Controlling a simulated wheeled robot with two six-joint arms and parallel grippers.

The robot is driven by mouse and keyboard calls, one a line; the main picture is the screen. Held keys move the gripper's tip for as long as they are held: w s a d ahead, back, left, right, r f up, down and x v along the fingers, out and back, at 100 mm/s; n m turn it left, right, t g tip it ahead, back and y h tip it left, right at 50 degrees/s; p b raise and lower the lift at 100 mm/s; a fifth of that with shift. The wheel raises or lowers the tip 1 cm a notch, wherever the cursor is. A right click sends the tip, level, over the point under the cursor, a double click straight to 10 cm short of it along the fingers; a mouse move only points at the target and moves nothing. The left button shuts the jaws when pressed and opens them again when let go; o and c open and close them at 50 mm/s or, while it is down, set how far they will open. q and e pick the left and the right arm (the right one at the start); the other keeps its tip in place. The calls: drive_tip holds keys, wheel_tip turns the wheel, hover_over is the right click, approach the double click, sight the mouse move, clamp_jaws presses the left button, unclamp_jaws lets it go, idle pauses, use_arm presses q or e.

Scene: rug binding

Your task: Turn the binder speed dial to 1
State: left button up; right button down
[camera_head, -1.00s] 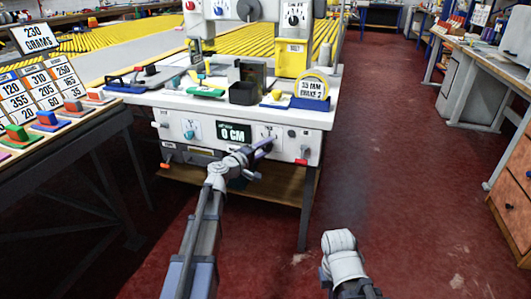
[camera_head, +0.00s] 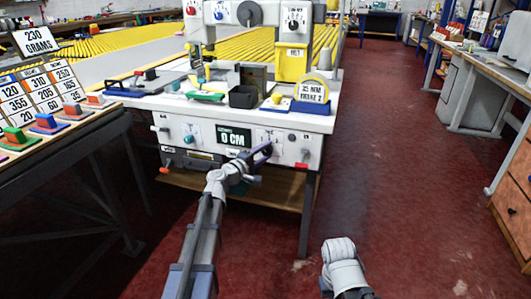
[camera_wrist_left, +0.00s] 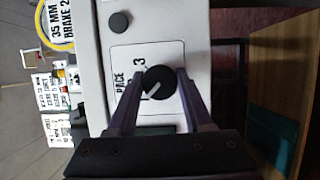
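In the left wrist view a round black dial (camera_wrist_left: 159,84) sits on the white front panel beside the label "PACE" and a "3". A pale pointer mark on it points to the lower left of that picture. No label reading "speed" is legible, so I cannot confirm this is the binder speed dial. My left gripper (camera_wrist_left: 158,78) is open, with one finger on each side of the dial; contact is not clear. In the head view my left gripper (camera_head: 264,151) is at the panel, right of the "0 CM" display (camera_head: 235,138).
The machine's top carries a black open box (camera_head: 243,97), a green tray (camera_head: 205,96) and a "35 MM BRAKE 2" sign (camera_head: 312,92). A teal knob (camera_head: 188,139) and a red part (camera_head: 301,166) are on the front. Red floor (camera_head: 400,190) is clear to the right.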

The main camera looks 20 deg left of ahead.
use_arm(q)
drive_tip(key=o, duration=0.4)
drive_tip(key=shift+o, duration=0.2)
drive_tip(key=v, duration=0.7)
drive_tip(key=shift+s+a, duration=0.15)
drive_tip(key=shift+s, duration=0.2)
